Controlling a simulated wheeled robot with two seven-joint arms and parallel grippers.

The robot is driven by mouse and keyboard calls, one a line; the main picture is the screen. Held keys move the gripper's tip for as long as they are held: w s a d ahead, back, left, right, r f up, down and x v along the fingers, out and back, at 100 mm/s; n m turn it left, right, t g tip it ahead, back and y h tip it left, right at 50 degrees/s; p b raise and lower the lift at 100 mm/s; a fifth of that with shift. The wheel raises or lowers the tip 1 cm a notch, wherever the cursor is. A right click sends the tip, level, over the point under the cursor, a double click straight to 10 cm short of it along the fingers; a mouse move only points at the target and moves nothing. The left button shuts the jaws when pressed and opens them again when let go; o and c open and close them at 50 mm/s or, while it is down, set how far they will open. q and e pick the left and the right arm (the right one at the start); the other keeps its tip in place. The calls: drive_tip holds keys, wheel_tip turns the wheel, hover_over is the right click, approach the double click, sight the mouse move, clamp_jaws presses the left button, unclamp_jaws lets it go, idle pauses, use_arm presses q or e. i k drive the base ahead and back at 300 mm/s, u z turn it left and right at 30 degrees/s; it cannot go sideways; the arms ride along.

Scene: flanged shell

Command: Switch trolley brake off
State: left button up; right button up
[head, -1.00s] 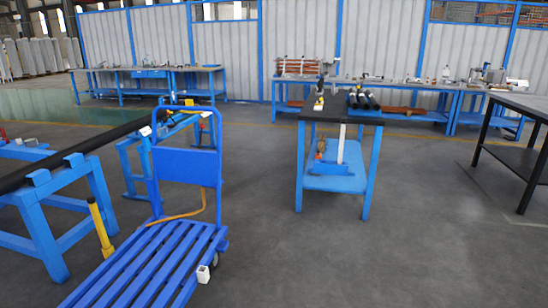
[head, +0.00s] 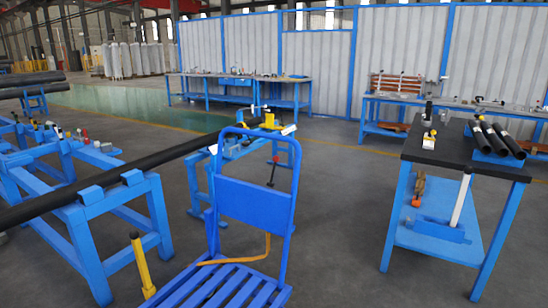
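A blue trolley stands in the lower middle of the head view, with an upright handle frame and back panel (head: 257,202) and a slatted deck (head: 232,290). An orange-yellow hose or strap (head: 240,261) runs from the panel's lower edge to the left over the deck. A yellow post with a black top (head: 142,265) stands just left of the deck; I cannot tell whether it is part of the trolley. No part that is clearly the brake can be made out, and the trolley's wheels are out of view. Neither of my grippers is in view.
A long black pipe (head: 110,178) rests on blue stands (head: 85,235) left of and behind the trolley. A black-topped blue table (head: 462,150) with short black pipes (head: 497,140) stands at right. Grey floor (head: 340,210) between trolley and table is clear.

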sight(276, 159)
drive_tip(key=z, duration=0.2)
drive_tip(key=i, duration=0.25)
drive_tip(key=z, duration=1)
drive_tip(key=i, duration=1.45)
drive_tip(key=u, duration=0.4)
drive_tip(key=i, duration=1.25)
drive_tip(key=u, duration=1.15)
